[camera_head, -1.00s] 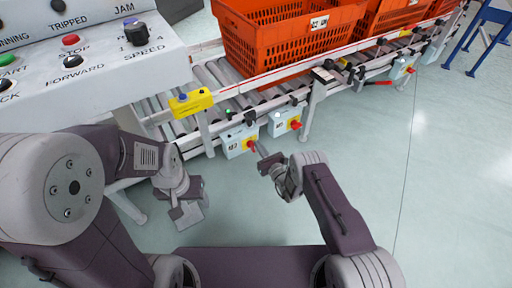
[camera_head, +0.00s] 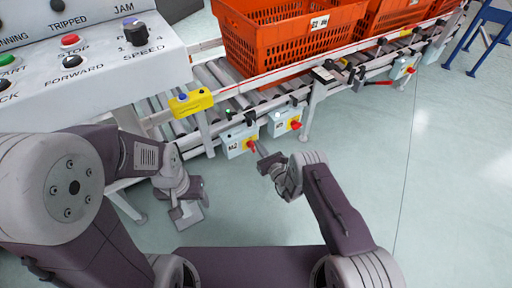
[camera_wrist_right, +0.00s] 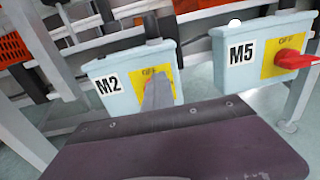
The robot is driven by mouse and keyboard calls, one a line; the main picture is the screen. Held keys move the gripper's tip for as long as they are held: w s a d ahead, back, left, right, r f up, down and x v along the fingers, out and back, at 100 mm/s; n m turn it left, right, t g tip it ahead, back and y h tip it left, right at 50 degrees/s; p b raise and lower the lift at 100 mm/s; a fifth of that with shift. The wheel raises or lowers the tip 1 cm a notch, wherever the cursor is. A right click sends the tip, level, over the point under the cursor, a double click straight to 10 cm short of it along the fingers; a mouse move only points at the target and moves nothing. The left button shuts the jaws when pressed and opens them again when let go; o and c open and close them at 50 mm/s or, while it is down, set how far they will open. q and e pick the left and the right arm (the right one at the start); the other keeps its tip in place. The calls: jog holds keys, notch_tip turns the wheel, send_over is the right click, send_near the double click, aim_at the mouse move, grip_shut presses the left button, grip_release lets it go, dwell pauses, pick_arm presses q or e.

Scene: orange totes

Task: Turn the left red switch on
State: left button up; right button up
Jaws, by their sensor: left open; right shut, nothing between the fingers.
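The left red switch (camera_head: 251,145) sits on a yellow plate on the light-blue M2 box (camera_head: 235,144), under the conveyor rail. A grey finger of my right gripper (camera_wrist_right: 157,95) covers most of the switch there, leaving only a red sliver. In the head view my right gripper (camera_head: 264,157) is shut, empty, right beside the switch; I cannot tell whether it touches. The switch's angle is hidden. My left gripper (camera_head: 187,213) is open and empty, low over the floor.
The M5 box (camera_wrist_right: 235,55) with its own red switch (camera_wrist_right: 295,60) stands close to the right. A yellow button box (camera_head: 190,102) is to the left. Orange totes (camera_head: 265,45) rest on the roller conveyor above. The floor in front is clear.

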jog(key=o, duration=0.3)
jog(key=shift+s+a+r+n+y, duration=0.15)
jog(key=shift+a+y, duration=0.1)
jog(key=shift+a, duration=0.15)
jog(key=shift+s+a+r+n+y, duration=0.15)
jog(key=shift+a+y, duration=0.1)
jog(key=shift+a, duration=0.15)
jog(key=shift+o, duration=0.5)
jog(key=shift+w+d+h, duration=0.3)
jog(key=shift+d, duration=0.35)
jog(key=p+v, duration=0.6)
jog(key=v, duration=0.4)
jog(key=shift+s+d+f, duration=0.2)
jog(key=shift+d, duration=0.1)
